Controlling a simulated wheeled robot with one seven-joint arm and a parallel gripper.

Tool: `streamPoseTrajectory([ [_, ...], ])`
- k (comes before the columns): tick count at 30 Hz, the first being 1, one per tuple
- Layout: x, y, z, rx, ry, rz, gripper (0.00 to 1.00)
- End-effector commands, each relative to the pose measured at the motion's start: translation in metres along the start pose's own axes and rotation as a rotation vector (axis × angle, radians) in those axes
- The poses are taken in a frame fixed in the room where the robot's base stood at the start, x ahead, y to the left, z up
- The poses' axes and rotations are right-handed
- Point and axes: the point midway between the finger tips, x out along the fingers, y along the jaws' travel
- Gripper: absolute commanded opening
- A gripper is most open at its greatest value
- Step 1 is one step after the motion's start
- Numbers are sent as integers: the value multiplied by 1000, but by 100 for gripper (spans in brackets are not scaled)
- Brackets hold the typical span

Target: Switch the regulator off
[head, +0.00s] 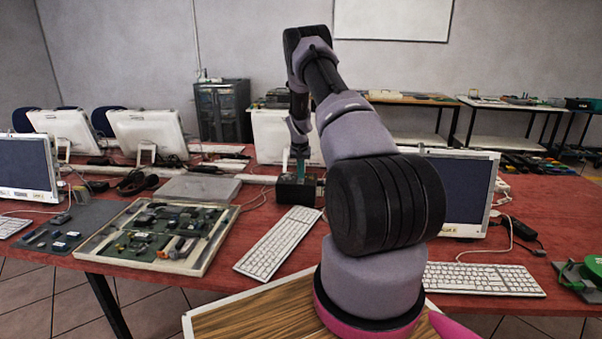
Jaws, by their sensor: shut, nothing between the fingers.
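A small black box (296,190) stands on the red table, behind the white keyboard in the middle; it may be the regulator, but no label or switch can be read at this size. My gripper (300,178) points down at the top of this box, with its teal end just over or touching it; I cannot tell which. The fingers look shut, with nothing seen between them. My own arm rises in front and hides part of the table to the right of the box.
A keyboard (279,244) lies in front of the box. A framed circuit board (110,246) and a closed grey laptop (199,188) lie to the left. Monitors (471,192) stand around, with loose cables (258,196) between. A green device (582,277) sits far right.

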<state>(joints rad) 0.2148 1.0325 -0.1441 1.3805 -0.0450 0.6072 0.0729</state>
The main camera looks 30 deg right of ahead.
Motion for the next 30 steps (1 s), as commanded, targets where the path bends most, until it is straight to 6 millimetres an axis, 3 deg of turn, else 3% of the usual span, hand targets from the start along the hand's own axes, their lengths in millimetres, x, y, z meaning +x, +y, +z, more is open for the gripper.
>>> streamPoseTrajectory([
  [11, 5, 0, 4, 0, -1, 1, 0],
  [30, 5, 0, -12, 0, -1, 1, 0],
])
